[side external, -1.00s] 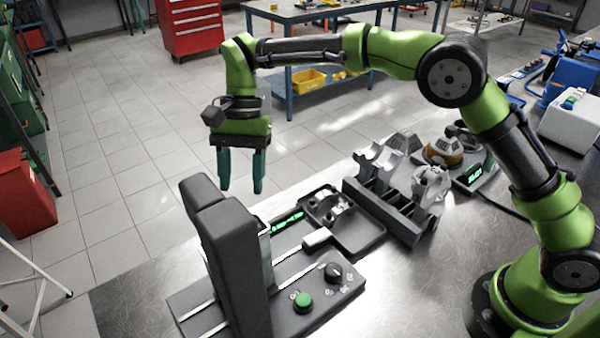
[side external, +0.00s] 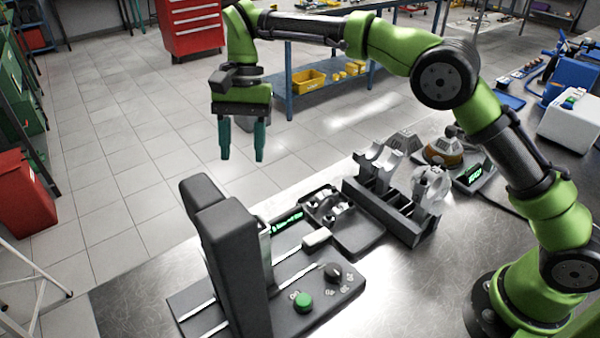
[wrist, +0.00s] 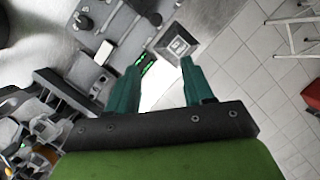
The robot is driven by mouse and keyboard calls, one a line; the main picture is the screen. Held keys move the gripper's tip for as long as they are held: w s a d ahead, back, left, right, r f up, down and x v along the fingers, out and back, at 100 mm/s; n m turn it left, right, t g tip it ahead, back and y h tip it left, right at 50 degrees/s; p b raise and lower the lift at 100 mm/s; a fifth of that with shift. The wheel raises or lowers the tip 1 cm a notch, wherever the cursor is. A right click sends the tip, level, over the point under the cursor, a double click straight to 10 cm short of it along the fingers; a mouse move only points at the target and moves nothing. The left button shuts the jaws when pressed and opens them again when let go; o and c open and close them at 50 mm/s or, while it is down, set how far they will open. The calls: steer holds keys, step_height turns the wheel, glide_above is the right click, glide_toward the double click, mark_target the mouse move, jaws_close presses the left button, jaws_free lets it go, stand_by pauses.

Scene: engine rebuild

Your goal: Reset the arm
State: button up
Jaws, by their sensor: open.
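My gripper (side external: 243,158) hangs in the air with its two teal fingers pointing down and apart. It is open and holds nothing. In the side view it is above and behind the dark upright machine (side external: 232,255).
The machine has a green button (side external: 303,301) and a knob. Beside it are a dark tray (side external: 360,240) with small metal parts, a black rack (side external: 400,222) holding grey parts, and a device with a green display (side external: 474,174). Tiled floor (side external: 110,170) lies beyond the bench edge.

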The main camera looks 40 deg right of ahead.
steer(key=s+d+r+n+t, duration=0.1)
steer(key=s+d+t, duration=0.4)
steer(key=s+d, duration=0.5)
steer(key=s+d+r+n+t, duration=0.2)
steer(key=s+d+t, duration=0.2)
steer(key=s+d, duration=0.7)
steer(key=shift+s+d+r+n+t+h, duration=0.25)
steer(key=shift+s+n+t+h, duration=0.15)
steer(key=shift+s, duration=0.75)
